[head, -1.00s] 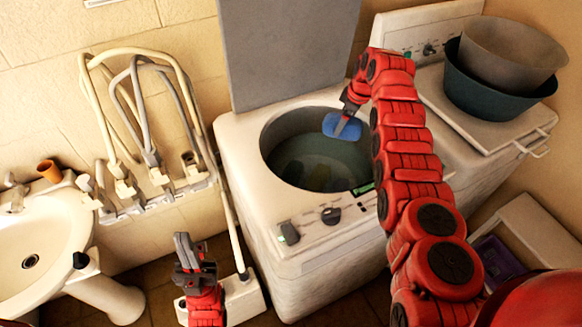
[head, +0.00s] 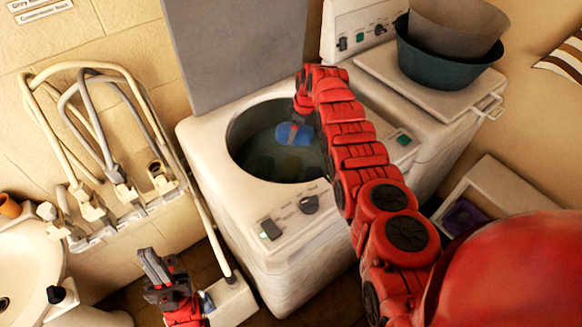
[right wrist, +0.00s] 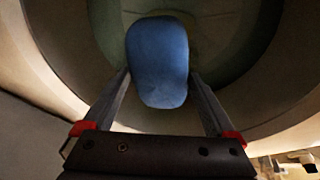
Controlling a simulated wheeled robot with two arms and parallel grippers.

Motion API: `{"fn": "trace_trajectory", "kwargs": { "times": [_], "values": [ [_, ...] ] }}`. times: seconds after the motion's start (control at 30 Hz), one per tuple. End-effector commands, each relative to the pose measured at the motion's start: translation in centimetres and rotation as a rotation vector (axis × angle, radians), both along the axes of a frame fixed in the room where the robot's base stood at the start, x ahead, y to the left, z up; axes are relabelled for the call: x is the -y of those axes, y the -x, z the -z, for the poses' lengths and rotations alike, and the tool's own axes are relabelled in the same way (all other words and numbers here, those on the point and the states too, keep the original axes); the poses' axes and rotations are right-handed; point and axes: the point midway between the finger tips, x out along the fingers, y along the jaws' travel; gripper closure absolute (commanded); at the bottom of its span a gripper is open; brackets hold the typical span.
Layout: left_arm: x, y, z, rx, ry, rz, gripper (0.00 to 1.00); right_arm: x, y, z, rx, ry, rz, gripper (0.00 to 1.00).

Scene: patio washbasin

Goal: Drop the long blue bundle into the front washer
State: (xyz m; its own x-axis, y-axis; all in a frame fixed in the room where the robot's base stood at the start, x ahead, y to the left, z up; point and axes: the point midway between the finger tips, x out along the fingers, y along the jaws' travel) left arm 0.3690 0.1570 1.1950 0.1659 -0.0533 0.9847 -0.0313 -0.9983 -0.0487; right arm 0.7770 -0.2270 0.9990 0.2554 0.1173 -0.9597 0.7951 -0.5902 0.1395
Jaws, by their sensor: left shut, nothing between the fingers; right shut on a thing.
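The long blue bundle (head: 294,134) is at the mouth of the front washer (head: 205,150), over its round open tub. My right gripper (head: 297,128) is shut on the bundle. The right wrist view shows the blue bundle (right wrist: 158,60) between the two fingers of the right gripper (right wrist: 158,92), with the tub behind it. The tub holds murky greenish water, and I cannot tell whether the bundle touches it. My left gripper (head: 155,265) is shut and empty, low in front of the wall and left of the washer.
The washer's grey lid (head: 230,50) stands upright behind the tub. A second machine to the right carries stacked basins (head: 447,60). A purple item (head: 465,217) lies in an open box at right.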

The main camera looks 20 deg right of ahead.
Motion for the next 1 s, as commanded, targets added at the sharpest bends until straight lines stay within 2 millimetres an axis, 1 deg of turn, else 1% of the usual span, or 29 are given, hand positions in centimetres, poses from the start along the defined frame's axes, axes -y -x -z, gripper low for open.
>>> {"fn": "trace_trajectory", "kwargs": {
  "times": [0.13,0.17,0.2,0.5,0.63,0.87,0.97,1.0],
  "values": [
    [0.0,0.0,-0.1,0.0,0.0,0.0,1.0,0.0,0.0,-0.1,0.0,0.0,0.0,0.74],
    [0.0,0.0,-0.1,0.0,0.0,0.0,1.0,0.0,0.0,-0.1,0.0,0.0,0.0,0.05],
    [0.0,0.0,-0.1,0.0,0.0,0.0,1.0,0.0,0.0,-0.1,0.0,0.0,0.0,0.0],
    [0.0,0.0,0.0,0.0,0.0,0.0,1.0,0.0,0.0,-0.1,-0.002,-0.001,0.0,0.0],
    [0.0,0.0,0.3,0.0,0.0,0.0,1.0,0.0,0.1,-0.5,-0.001,-0.002,-0.001,0.0],
    [0.0,0.0,1.2,0.0,0.0,0.0,1.0,0.3,0.6,-2.3,0.002,-0.001,-0.001,0.0],
    [0.0,0.0,2.0,0.0,0.0,0.0,1.0,0.5,0.9,-3.5,0.004,0.0,0.0,0.0],
    [0.0,0.0,2.3,0.0,0.0,0.0,1.0,0.6,1.0,-4.3,0.007,0.0,0.001,0.0]
  ]
}}
